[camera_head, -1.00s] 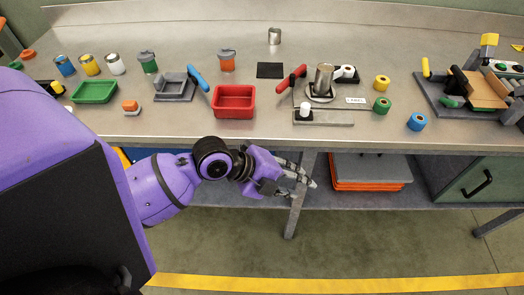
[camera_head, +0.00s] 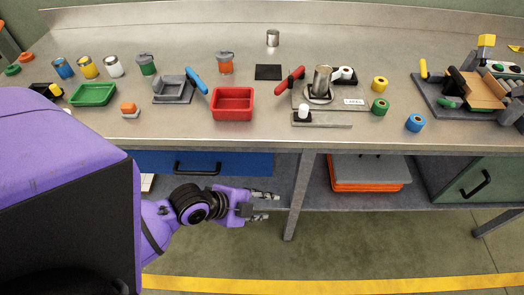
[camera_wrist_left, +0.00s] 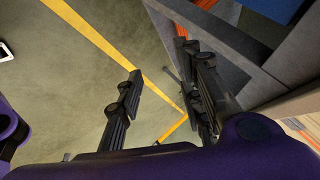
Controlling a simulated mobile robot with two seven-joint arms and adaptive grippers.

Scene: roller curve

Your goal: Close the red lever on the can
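The red lever (camera_head: 290,79) stands tilted on the metal can fixture in the middle of the workbench. A silver can (camera_head: 321,80) stands upright in the round holder just right of the lever. My left gripper (camera_head: 272,206) is below the bench top, in front of the bench, well short of the lever and apart from it. In the left wrist view its two fingers (camera_wrist_left: 163,108) are spread with nothing between them. My right gripper is not in view.
The bench front edge (camera_head: 300,147) lies between my left gripper and the fixture. A red tray (camera_head: 233,103) and a blue lever (camera_head: 197,80) stand left of it. A label plate (camera_head: 353,102) and coloured rolls (camera_head: 380,106) are to the right. A blue drawer (camera_head: 210,163) is under the bench.

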